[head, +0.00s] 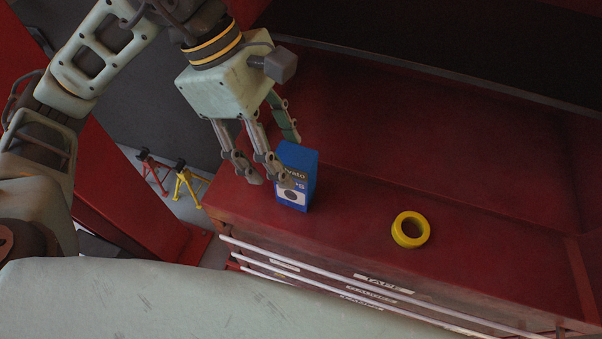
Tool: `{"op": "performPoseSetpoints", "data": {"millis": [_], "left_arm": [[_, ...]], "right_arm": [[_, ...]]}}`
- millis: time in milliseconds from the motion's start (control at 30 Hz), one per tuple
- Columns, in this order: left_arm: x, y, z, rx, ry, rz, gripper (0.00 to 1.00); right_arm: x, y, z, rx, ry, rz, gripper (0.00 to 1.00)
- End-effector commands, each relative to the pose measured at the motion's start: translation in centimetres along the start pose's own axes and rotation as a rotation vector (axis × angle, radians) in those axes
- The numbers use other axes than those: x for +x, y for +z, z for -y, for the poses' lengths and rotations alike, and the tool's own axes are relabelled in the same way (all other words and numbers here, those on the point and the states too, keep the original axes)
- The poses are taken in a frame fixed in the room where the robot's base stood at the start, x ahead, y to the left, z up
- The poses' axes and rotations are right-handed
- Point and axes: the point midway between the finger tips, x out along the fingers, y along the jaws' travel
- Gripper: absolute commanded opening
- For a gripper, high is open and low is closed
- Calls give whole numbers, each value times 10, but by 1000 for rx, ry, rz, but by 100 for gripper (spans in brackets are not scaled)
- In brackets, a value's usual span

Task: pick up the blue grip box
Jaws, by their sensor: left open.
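The blue grip box (308,182) stands upright on the red cabinet top, near its left end. It has a printed label with a dark round mark on its front. My left gripper (272,177) comes in from above left and is open, with its fingers pointing down beside the box. One fingertip overlaps the box's front in the picture; I cannot tell whether it touches. My right gripper is not in view.
A yellow tape roll (410,229) lies right of the box on the red cabinet (350,235). Labelled drawers with pale rails are at its front. A red stand (151,169) and a yellow stand (185,183) are on the floor at left. The cabinet's right part is clear.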

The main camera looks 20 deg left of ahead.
Motion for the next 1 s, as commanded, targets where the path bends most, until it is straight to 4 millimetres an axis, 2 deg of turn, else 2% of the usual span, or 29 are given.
{"op": "performPoseSetpoints", "data": {"millis": [267,400,700,1000], "left_arm": [[33,6,0,1,-7,5,53],[53,6,-1,1,-3,6,53],[60,5,-2,2,1,6,53],[60,5,-2,1,1,6,28]], "right_arm": [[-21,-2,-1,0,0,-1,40],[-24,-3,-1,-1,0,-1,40],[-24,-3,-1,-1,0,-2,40],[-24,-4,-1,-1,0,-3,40]]}}
